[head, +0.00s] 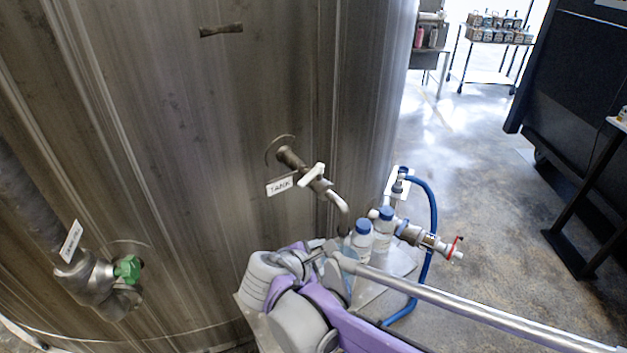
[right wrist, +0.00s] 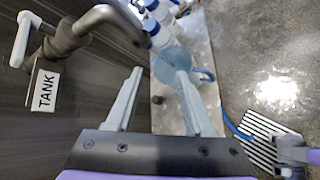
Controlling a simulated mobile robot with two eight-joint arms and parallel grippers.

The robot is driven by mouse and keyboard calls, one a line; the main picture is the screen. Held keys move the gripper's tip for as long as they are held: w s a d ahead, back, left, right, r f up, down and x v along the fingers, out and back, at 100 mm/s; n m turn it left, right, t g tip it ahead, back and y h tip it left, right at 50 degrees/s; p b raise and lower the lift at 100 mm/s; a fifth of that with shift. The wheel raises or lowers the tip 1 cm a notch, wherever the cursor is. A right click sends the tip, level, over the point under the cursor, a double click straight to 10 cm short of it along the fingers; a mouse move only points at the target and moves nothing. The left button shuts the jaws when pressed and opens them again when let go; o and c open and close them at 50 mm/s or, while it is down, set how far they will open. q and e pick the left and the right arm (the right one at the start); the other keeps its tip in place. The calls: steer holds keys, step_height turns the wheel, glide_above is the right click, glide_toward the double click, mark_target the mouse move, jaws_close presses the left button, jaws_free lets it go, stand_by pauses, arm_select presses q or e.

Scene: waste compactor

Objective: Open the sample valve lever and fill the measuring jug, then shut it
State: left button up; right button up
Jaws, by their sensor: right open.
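The sample valve on the tank wall has a white lever (head: 312,175) lying across its pipe. The lever also shows in the right wrist view (right wrist: 24,38). Its curved spout (head: 342,204) points down, and I see no stream from it. The measuring jug, bluish and see-through (head: 349,262), appears below the spout, partly hidden by my arm. In the right wrist view the jug (right wrist: 172,62) is just beyond and partly behind the right fingertip. My right gripper (right wrist: 160,72) is open and holds nothing; whether it touches the jug I cannot tell. My left gripper is not in view.
White bottles with blue caps (head: 362,228) stand close behind the jug on a metal stand (head: 385,283). A fitting with a red handle (head: 455,246) and a blue hose (head: 433,205) are at its right. A metal bar (head: 480,305) crosses the lower right. A green-handled valve (head: 127,269) is at left.

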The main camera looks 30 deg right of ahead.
steer(key=w+r+n+t+h, duration=0.1)
steer(key=w+r+n+h, duration=0.35)
steer(key=w, duration=0.25)
steer(key=n+t+h+b, duration=0.1)
steer(key=n+t+h, duration=0.1)
steer(key=n+h, duration=0.15)
glide_toward(318, 169)
steer(key=shift+y, duration=0.5)
steer(key=p+x, duration=0.1)
steer(key=x, duration=0.7)
steer(key=shift+w+d+r, duration=0.1)
steer(key=shift+w+r, duration=0.1)
jaws_close()
